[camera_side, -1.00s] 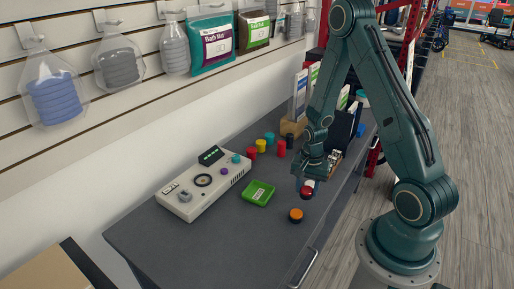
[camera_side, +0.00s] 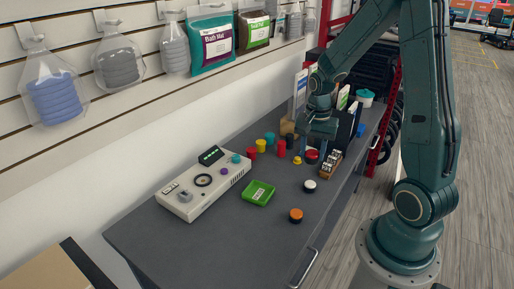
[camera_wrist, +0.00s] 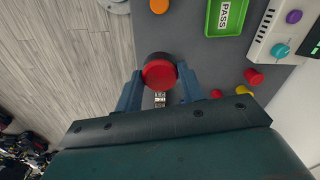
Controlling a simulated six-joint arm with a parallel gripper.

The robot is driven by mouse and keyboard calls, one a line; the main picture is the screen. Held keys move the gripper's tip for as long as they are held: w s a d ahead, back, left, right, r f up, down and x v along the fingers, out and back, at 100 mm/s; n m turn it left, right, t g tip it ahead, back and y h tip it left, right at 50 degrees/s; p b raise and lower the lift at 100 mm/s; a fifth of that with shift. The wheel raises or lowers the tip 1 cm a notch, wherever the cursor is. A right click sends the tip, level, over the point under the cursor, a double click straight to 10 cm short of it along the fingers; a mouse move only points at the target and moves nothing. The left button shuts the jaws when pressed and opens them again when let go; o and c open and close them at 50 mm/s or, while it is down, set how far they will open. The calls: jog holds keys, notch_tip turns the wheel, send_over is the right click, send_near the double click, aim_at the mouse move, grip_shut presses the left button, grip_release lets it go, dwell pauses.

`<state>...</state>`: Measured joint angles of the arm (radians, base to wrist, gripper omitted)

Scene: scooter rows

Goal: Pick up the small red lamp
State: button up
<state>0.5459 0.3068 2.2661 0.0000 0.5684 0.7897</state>
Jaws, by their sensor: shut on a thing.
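The small red lamp (camera_side: 312,156) is a round red cap on a dark base. In the wrist view the lamp (camera_wrist: 159,73) sits between the two fingertips of my gripper (camera_wrist: 159,88), which are closed against its sides. In the side view my gripper (camera_side: 318,140) is above the far part of the grey table, with the lamp below its palm. How far the lamp's base is above the table is hard to tell.
A white-topped disc (camera_side: 310,186) and an orange disc (camera_side: 296,215) stand nearer on the table. A green tray (camera_side: 257,193) and a control panel (camera_side: 203,186) lie left. A small wooden rack (camera_side: 330,164) is close right of the lamp. Red canisters (camera_side: 281,148) stand behind.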

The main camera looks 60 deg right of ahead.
jog(key=shift+r, duration=0.4)
jog(key=shift+w, duration=0.1)
dwell(0.3)
jog(key=shift+w, duration=0.55)
jog(key=w+a+f+n, duration=0.1)
jog(key=w, duration=0.7)
jog(key=w+a+f+n, duration=0.1)
jog(key=w+f, duration=0.1)
jog(key=w, duration=0.7)
jog(key=w+a+f, duration=0.2)
jog(key=w+a, duration=0.3)
jog(key=w, duration=0.2)
jog(key=w+a+f+n, duration=0.1)
jog(key=w+a+f, duration=0.2)
jog(key=w+a, duration=0.3)
jog(key=shift+w+a+f, duration=0.25)
jog(key=shift+w, duration=0.7)
jog(key=shift+f, duration=0.15)
jog(key=shift+f, duration=2.65)
